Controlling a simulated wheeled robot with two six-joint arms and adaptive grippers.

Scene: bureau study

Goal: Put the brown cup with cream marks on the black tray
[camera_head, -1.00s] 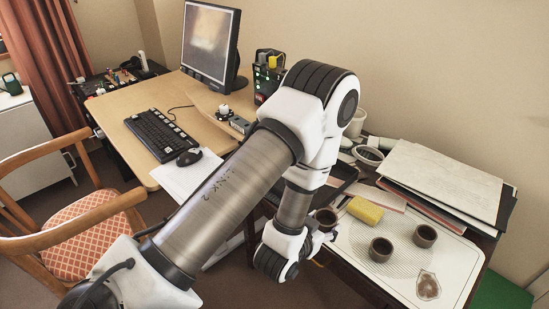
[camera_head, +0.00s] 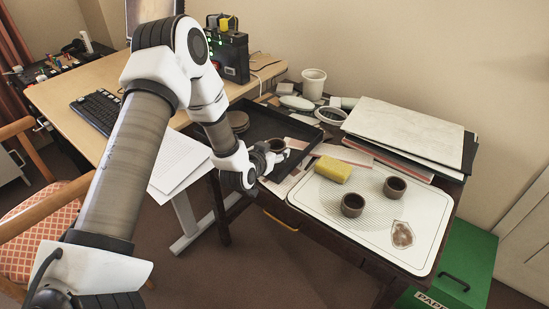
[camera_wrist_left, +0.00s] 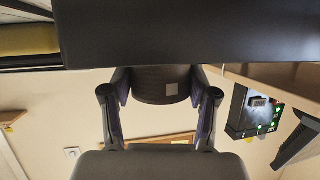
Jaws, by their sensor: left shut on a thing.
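My left gripper (camera_head: 268,155) is shut on a brown cup (camera_head: 277,144), which is upright in the head view. In the left wrist view the dark cup (camera_wrist_left: 160,86) sits between the two fingers (camera_wrist_left: 160,105) and shows a small cream square on its side. The black tray (camera_head: 268,121) lies on the side table behind and left of the cup. The cup appears over the tray's front right part; whether it touches the tray I cannot tell. The gripper and wrist hide some of the tray's front edge. My right gripper is not in view.
A white board (camera_head: 335,211) holds two brown cups (camera_head: 352,204) (camera_head: 395,187), a yellow sponge (camera_head: 333,169) and a brownish patch (camera_head: 402,235). A round dark object (camera_head: 237,120) is at the black tray's left. A white pot (camera_head: 314,84) stands behind; flat folders (camera_head: 405,133) lie right.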

